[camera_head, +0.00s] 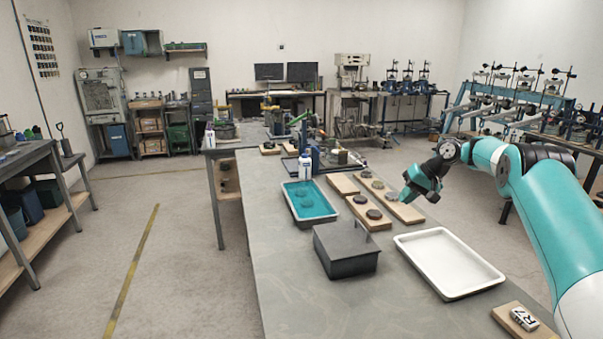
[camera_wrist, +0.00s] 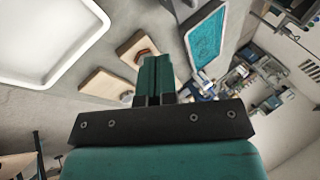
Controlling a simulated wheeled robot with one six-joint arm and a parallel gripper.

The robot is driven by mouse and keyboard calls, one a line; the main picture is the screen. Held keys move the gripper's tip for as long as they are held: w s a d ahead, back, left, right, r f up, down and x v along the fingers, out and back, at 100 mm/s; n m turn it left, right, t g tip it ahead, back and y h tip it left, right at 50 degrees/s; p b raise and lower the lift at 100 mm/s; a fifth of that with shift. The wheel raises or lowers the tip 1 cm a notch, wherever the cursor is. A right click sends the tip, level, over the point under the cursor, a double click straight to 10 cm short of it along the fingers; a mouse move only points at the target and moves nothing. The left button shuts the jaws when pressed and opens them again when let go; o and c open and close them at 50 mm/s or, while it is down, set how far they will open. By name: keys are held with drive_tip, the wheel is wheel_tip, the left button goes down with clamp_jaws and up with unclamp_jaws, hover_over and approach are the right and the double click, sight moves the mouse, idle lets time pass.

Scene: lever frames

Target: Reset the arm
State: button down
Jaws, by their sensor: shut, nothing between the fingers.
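My arm (camera_head: 535,205) reaches in from the right in the head view. My gripper (camera_head: 408,193) hangs over the right edge of the table, near the far end of the wooden boards. In the wrist view my gripper (camera_wrist: 154,62) has its two fingers together, with nothing between them. Below it are wooden boards (camera_head: 376,222) that carry dark round pieces (camera_head: 374,214). The wrist view also shows two boards (camera_wrist: 105,87) to the left of the fingers.
On the grey table (camera_head: 300,300) stand a blue-lined tray (camera_head: 309,203), a dark grey box (camera_head: 346,250), a white tray (camera_head: 449,263) and a board with a labelled block (camera_head: 524,318). The near left tabletop is clear.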

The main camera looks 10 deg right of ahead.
drive_tip(key=s+a+r+n+g, duration=0.1)
drive_tip(key=s+a+r, duration=0.1)
drive_tip(key=a+r, duration=0.45)
drive_tip(key=s+a+r+n, duration=0.2)
drive_tip(key=a+r, duration=0.2)
drive_tip(key=a, duration=0.5)
drive_tip(key=s+a+r+n+g, duration=0.15)
drive_tip(key=s+a+r, duration=0.35)
drive_tip(key=s+a, duration=0.6)
drive_tip(key=s+a+f+n, duration=0.1)
drive_tip(key=s+a+n, duration=0.1)
drive_tip(key=s, duration=1.3)
drive_tip(key=s+a+f+n+g+h, duration=0.1)
drive_tip(key=s+a+n, duration=0.2)
drive_tip(key=s, duration=1.2)
drive_tip(key=shift+a, duration=0.55)
